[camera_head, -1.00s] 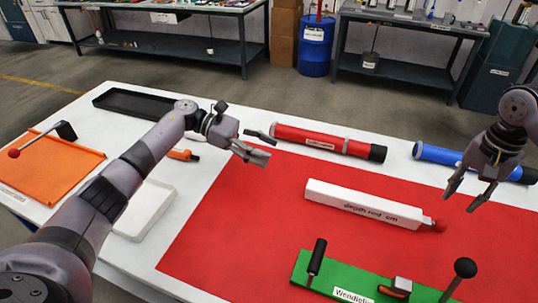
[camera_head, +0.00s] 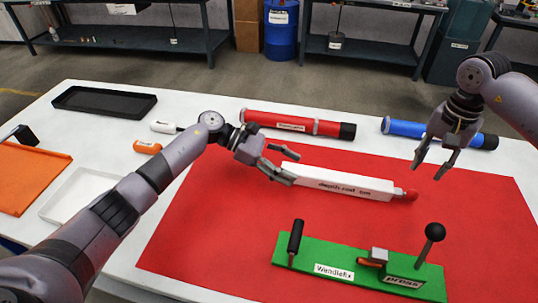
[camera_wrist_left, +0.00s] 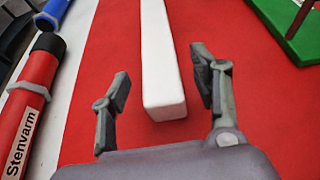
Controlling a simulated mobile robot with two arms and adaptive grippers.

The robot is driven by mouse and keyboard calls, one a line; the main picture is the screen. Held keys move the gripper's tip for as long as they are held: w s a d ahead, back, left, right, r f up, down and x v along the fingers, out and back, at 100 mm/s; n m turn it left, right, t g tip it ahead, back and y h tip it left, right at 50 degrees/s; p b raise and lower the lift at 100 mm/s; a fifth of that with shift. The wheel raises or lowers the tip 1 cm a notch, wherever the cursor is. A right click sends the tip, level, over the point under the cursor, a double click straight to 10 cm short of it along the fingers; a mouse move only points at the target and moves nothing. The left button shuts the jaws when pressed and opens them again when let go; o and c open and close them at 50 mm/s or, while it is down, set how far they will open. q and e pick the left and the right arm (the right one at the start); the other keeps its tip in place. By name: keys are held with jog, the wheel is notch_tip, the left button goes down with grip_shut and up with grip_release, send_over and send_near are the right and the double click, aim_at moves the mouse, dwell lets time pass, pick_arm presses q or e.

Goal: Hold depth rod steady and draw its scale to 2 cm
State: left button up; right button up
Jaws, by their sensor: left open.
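The white depth rod (camera_head: 336,184), labelled "depth rod cm" and with a red tip (camera_head: 411,196) at its right end, lies on the red mat (camera_head: 210,235). My left gripper (camera_head: 287,167) is open at the rod's left end. In the left wrist view, the end of the depth rod (camera_wrist_left: 163,75) lies between the spread fingers of my left gripper (camera_wrist_left: 164,88), with gaps on both sides. My right gripper (camera_head: 433,162) is above and behind the rod's red tip, its fingers apart and nothing between them.
A green Wendlefix press (camera_head: 340,268) with upright black-knobbed handles stands in front of the rod. A red tube (camera_head: 280,122) and a blue tube (camera_head: 400,127) lie behind it. A black tray (camera_head: 100,103), white tray (camera_head: 60,205) and orange board (camera_head: 25,180) are at left.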

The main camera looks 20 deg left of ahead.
pick_arm(q)
jog(key=shift+x, duration=1.9)
jog(key=shift+c, duration=0.2)
grip_shut()
pick_arm(e)
jog(key=shift+o, duration=0.4)
